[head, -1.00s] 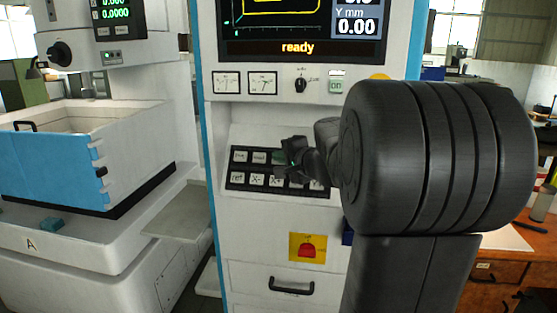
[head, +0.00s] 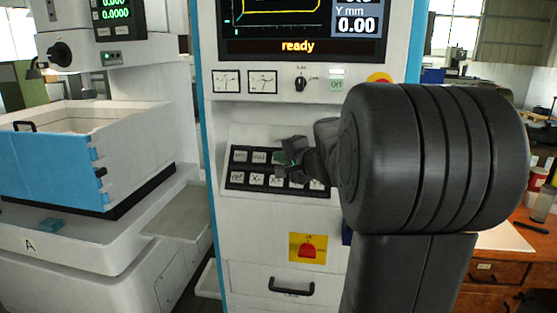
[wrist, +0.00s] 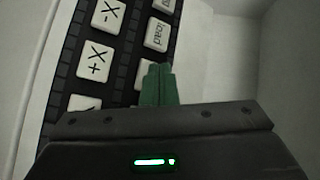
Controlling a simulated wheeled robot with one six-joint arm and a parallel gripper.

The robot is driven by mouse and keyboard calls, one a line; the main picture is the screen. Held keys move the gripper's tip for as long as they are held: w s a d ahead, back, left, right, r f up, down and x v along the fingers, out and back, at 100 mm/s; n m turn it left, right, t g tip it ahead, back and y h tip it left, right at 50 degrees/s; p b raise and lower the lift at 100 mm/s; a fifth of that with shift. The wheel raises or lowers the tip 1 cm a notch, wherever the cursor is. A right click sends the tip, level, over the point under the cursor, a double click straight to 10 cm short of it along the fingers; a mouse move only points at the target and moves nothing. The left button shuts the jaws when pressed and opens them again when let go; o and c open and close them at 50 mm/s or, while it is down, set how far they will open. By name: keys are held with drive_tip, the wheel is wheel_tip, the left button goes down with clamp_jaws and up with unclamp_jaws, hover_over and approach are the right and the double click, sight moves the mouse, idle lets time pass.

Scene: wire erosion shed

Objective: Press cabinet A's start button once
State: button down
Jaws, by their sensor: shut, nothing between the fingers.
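The cabinet (head: 262,210) stands in the middle of the head view, with "ready" on its screen (head: 300,46). Its black keypad (head: 233,181) has two rows of pale keys. My gripper (head: 280,166) is in front of the keypad's right part and hides several keys. In the wrist view the green fingertips (wrist: 158,84) are shut and empty. They overlap a pale key (wrist: 146,73) below the "load" key (wrist: 157,34) and beside the "X+" key (wrist: 95,58). I cannot tell whether they touch it. No start label is readable.
A machine base marked "A" (head: 60,245) with a blue-fronted tank (head: 50,170) stands at the left. A red mushroom knob on a yellow plate (head: 307,247) and a drawer handle (head: 291,288) lie below the keypad. A wooden desk (head: 500,268) is at the right.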

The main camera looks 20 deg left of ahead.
drive_tip(key=shift+w+f+b, duration=0.25)
drive_tip(key=shift+b, duration=0.05)
idle(0.4)
drive_tip(key=shift+r, duration=0.1)
drive_tip(key=shift+s+d+r, duration=0.1)
drive_tip(key=shift+s+r, duration=0.3)
drive_tip(key=shift+s, duration=0.25)
drive_tip(key=s+r+p, duration=0.1)
drive_tip(key=s, duration=0.1)
drive_tip(key=s+d+r+p, duration=0.1)
drive_tip(key=s+r, duration=0.1)
idle(0.5)
drive_tip(key=shift+w+f, duration=0.15)
idle(0.4)
